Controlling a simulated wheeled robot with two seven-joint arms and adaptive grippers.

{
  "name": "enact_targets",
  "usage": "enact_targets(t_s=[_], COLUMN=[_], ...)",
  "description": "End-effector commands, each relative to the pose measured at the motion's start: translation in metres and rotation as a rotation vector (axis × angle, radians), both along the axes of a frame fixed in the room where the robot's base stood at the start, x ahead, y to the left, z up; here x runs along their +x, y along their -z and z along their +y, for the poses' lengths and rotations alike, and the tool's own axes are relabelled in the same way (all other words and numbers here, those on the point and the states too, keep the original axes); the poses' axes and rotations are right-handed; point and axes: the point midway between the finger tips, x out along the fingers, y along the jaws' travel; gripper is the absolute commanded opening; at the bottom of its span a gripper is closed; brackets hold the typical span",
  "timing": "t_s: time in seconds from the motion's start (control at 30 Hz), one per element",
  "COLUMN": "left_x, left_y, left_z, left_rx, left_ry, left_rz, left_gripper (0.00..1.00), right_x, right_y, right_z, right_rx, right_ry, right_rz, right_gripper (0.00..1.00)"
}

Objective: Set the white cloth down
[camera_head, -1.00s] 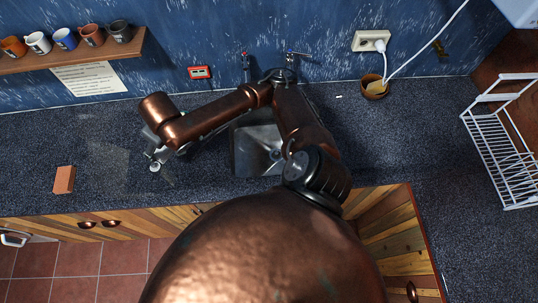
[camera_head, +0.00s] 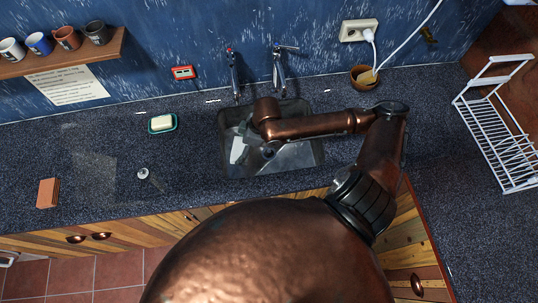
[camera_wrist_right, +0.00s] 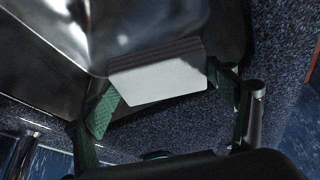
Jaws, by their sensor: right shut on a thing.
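The white cloth (camera_head: 238,150) shows as a pale, flat piece over the left part of the metal sink (camera_head: 300,157) in the head view. My right gripper (camera_head: 246,141) is at the cloth, mostly hidden under my copper wrist. In the right wrist view the cloth (camera_wrist_right: 158,84) is a smooth white slab with a darker ribbed upper edge, between the green-padded fingers of my right gripper (camera_wrist_right: 168,105). The gripper is shut on it. I cannot tell whether the cloth touches the sink. My left gripper is not in view.
A soap in a green dish (camera_head: 162,124), a small metal piece (camera_head: 143,174) and an orange-brown block (camera_head: 47,193) are on the counter left of the sink. Two taps (camera_head: 279,70) stand behind it. A bowl (camera_head: 363,78) and a white rack (camera_head: 497,130) are on the right.

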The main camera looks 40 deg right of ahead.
Motion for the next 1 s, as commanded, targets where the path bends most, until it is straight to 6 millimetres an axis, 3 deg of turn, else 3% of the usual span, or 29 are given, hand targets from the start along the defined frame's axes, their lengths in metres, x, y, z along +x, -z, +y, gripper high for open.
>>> enact_targets(t_s=[0.03, 0.1, 0.3, 1.0], left_x=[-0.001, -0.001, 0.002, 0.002], left_y=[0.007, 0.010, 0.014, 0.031], left_z=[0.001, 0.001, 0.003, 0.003], left_rx=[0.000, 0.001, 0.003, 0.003], left_ry=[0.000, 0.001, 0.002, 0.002], left_rz=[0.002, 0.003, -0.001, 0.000], left_gripper=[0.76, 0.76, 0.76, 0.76], right_x=[-0.008, -0.016, -0.029, -0.032], right_y=[0.020, 0.035, 0.057, 0.151], right_z=[-0.009, -0.016, -0.026, -0.027], right_rx=[-0.003, -0.002, 0.000, 0.001], right_ry=[-0.057, -0.134, -0.260, -0.276], right_rz=[0.005, 0.003, -0.002, 0.000], right_gripper=[0.59, 0.59, 0.59, 0.59])
